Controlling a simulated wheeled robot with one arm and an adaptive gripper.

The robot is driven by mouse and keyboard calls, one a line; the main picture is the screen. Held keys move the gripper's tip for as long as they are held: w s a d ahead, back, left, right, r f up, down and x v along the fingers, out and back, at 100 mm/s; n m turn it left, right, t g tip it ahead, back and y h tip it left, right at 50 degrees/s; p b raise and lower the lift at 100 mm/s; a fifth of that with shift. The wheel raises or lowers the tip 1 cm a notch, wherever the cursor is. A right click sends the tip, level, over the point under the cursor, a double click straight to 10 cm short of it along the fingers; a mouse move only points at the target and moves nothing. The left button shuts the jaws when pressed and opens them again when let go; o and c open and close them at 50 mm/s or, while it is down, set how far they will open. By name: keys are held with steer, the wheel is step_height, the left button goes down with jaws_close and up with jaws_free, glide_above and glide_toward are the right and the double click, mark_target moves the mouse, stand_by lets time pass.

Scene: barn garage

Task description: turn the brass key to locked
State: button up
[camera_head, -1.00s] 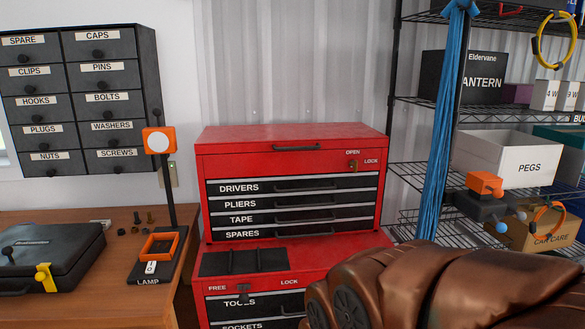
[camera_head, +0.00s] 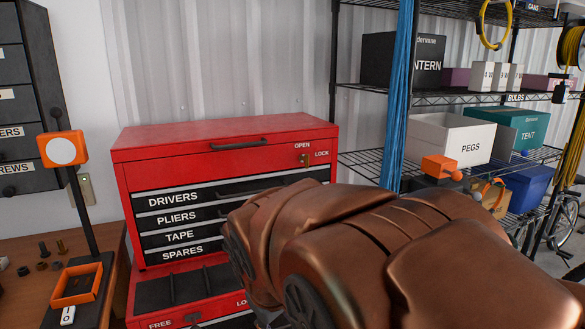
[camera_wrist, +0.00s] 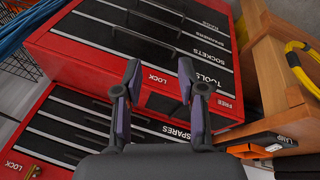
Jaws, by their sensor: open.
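The brass key (camera_head: 305,158) sits in the lock at the upper right front of the red tool chest (camera_head: 225,142), below the OPEN label and left of the LOCK label. Its exact angle is too small to tell. In the wrist view the brass key (camera_wrist: 33,171) shows at the bottom left edge, by a LOCK label. My gripper (camera_wrist: 158,78) is open and empty, its two fingers apart in front of the chest drawers and apart from the key. In the head view my bronze arm covers the lower right of the chest, and the gripper is hidden.
An orange-headed lamp (camera_head: 63,150) stands on the wooden bench (camera_head: 25,300) at left. The lower red cabinet (camera_wrist: 80,60) shows in the wrist view.

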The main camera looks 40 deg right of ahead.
mark_target(307, 159)
steer(key=w+d+r+n+t+h+b, duration=0.1)
steer(key=w+d+r+h, duration=0.15)
steer(key=d, duration=0.35)
steer(key=w+d+r+t+h+b, duration=0.1)
steer(key=w+d+r+t+b, duration=0.1)
steer(key=w+d+r, duration=0.3)
steer(key=w+d+r+n+t+h+b, duration=0.1)
steer(key=w+d+r+h, duration=0.15)
steer(key=d, duration=0.45)
steer(key=w+d+r+n+t+h+b, duration=0.25)
steer(key=d+r+n+t+b, duration=0.25)
steer(key=d+r+n, duration=0.4)
steer(key=w+d+r+n+t+h+b, duration=0.25)
steer(key=d+r+n+t+b, duration=0.35)
steer(key=r, duration=0.5)
steer(key=w+a+f+n+y+b, duration=0.1)
steer(key=w+f+n+y+b, duration=0.15)
steer(key=f+n+y, duration=0.55)
steer(key=w+f+n+y+b, duration=0.1)
steer(key=f+n+y+b, duration=0.3)
steer(key=n, duration=0.5)
steer(key=shift+h, duration=0.3)
steer(key=w, duration=0.3)
steer(key=w+f+p, duration=0.1)
steer(key=w, duration=0.1)
steer(key=shift+d+f, duration=0.1)
steer(key=shift+d, duration=0.15)
steer(key=shift+w+d, duration=0.15)
steer(key=shift+w, duration=0.8)
